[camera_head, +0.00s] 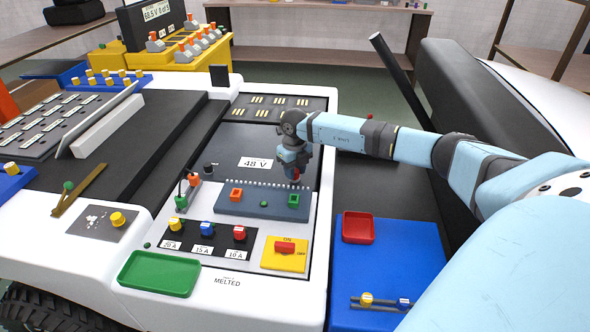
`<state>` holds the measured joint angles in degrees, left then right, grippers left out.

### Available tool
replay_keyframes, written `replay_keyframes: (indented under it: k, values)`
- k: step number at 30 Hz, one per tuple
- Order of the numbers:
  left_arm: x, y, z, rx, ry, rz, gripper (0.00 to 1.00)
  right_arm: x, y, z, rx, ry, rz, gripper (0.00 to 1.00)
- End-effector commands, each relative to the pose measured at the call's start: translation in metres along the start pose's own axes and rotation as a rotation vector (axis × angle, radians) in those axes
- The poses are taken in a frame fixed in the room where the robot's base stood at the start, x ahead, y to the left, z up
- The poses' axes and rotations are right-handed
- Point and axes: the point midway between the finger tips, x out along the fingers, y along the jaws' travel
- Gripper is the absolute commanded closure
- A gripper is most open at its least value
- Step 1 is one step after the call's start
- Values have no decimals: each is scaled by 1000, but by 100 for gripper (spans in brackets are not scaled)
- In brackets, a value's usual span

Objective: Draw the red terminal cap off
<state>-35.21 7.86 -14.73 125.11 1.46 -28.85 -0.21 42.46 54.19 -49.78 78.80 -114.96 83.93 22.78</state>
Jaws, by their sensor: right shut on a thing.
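My right gripper (295,172) reaches in from the right and points down over the front right part of the dark battery (240,140) marked 48 V. It is shut on a small red cap (295,177), which shows just below the fingers. The fingers hide most of the cap, and I cannot tell whether it still touches a terminal beneath. A black terminal piece (209,169) stands at the battery's front left. My left gripper is not in view.
A grey-blue block (264,207) with orange and green square sockets lies in front of the battery. A yellow switch plate (285,255), a green tray (159,274) and a red tray (358,228) on a blue board (408,246) stand nearer. The green tray is empty.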

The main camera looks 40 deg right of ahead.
Motion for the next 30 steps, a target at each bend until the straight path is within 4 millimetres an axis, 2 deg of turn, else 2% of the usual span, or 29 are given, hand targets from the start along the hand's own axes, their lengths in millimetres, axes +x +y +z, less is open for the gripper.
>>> replay_keyframes:
  k: [5, 21, 30]
  values:
    - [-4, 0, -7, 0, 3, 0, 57, -8, 0, 0, 0, 0, 0, 97]
    - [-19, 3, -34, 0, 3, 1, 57, -50, 0, 0, 0, 1, 0, 97]
    - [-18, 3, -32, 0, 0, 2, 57, -50, 0, 0, 0, 1, 0, 97]
